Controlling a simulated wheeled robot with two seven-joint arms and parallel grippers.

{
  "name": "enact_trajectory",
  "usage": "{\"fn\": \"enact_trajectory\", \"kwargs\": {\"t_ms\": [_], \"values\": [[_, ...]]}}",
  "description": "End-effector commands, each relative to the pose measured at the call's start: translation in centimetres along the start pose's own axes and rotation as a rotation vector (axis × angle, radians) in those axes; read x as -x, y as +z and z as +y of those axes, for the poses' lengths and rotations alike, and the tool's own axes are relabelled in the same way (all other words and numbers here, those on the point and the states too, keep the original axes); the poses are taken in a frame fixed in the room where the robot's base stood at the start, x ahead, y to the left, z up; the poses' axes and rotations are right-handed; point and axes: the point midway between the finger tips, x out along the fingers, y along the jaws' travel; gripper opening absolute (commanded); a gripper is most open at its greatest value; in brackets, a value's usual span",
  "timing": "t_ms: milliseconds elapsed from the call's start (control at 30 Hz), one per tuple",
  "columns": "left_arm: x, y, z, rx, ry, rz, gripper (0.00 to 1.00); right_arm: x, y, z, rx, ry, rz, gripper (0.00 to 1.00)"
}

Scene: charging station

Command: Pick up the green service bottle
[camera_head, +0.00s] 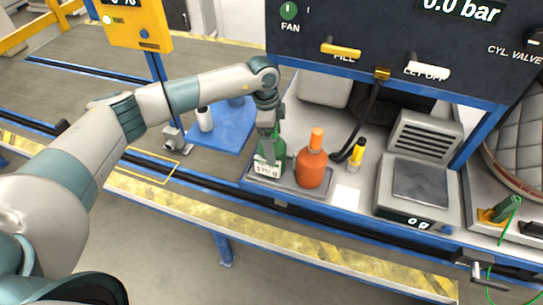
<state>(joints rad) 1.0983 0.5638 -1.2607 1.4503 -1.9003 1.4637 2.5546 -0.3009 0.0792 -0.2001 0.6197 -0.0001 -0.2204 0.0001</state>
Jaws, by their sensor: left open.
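The green service bottle (279,150) stands upright in a shallow grey tray (292,187) at the left end of the bench, with a white label low on its front. My left gripper (268,153) comes down over it from above, pointing downward, with its jaws open. The fingers overlap the bottle's upper part and hide some of it; I cannot tell whether they touch it. An orange bottle (312,168) stands right beside it in the same tray. My right gripper does not show.
A black hose (362,125) hangs from the dark panel behind the tray. A scale (420,190) sits further right. A blue shelf (226,128) with a white bottle (204,119) is at left.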

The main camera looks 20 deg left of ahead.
Motion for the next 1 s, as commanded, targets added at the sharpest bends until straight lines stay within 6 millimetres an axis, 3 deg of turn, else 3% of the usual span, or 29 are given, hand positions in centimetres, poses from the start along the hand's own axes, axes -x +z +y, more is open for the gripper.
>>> {"fn": "enact_trajectory", "kwargs": {"t_ms": [133, 167, 400, 500, 767, 1000], "values": [[0.0, 0.0, 0.0, 0.000, 0.000, 0.000, 0.91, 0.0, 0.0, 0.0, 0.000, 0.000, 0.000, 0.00], [0.0, 0.0, 0.0, 0.000, 0.000, 0.000, 0.86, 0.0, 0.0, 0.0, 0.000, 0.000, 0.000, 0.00], [0.1, 0.0, 0.0, 0.000, 0.000, 0.000, 0.28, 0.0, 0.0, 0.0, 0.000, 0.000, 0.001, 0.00], [0.2, 0.0, -0.1, 0.000, -0.002, 0.001, 0.10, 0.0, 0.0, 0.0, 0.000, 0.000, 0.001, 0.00], [0.3, -0.1, -0.1, 0.000, -0.002, 0.002, 0.10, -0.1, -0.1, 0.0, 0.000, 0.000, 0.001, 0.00], [1.9, -0.3, -0.1, -0.002, -0.005, 0.002, 0.10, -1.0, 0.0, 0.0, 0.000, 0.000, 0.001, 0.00]]}}
